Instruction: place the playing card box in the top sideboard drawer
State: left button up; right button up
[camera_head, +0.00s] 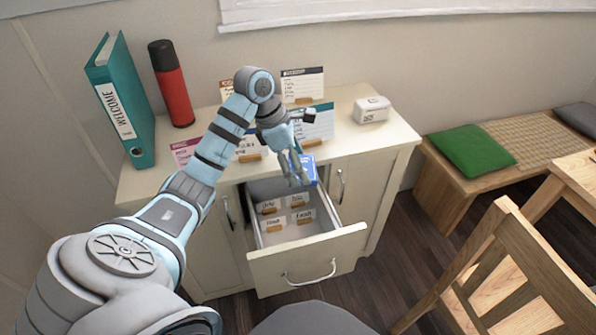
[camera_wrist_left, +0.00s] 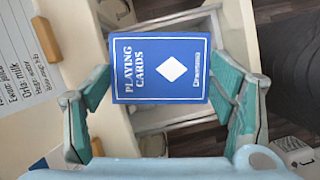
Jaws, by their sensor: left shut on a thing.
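The blue playing card box (camera_head: 305,169) is held in my left gripper (camera_head: 297,172), above the back part of the open top sideboard drawer (camera_head: 306,255). In the left wrist view, the box (camera_wrist_left: 162,68) sits between the teal fingers of my left gripper (camera_wrist_left: 162,105), with its "PLAYING CARDS" face toward the camera. The box and gripper hide part of the drawer's back. My right gripper is not in view.
On the sideboard (camera_head: 343,109) stand a teal binder (camera_head: 121,100), a red flask (camera_head: 172,84), several label cards on small stands and a white box (camera_head: 371,109). A wooden chair (camera_head: 510,265) stands at the front right. A bench with a green cushion (camera_head: 471,150) is at right.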

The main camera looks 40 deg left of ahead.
pick_arm(q)
jog(key=shift+m+g, duration=0.3)
jog(key=shift+m, duration=0.5)
jog(key=d+f+b, duration=0.1)
jog(key=f+b, duration=0.1)
jog(key=f, duration=0.7)
jog(key=s+d+f+b, duration=0.1)
jog(key=f+b, duration=0.2)
jog(key=f, duration=0.6)
jog(key=s+d+f+b, duration=0.1)
jog(key=f+b, duration=0.1)
jog(key=f, duration=0.7)
jog(key=shift+d, duration=0.35)
jog(key=shift+r, duration=0.1)
jog(key=shift+f+h+b, duration=0.2)
jog(key=shift+h+b, duration=0.1)
jog(key=o, duration=1.2)
jog(key=shift+r, duration=0.1)
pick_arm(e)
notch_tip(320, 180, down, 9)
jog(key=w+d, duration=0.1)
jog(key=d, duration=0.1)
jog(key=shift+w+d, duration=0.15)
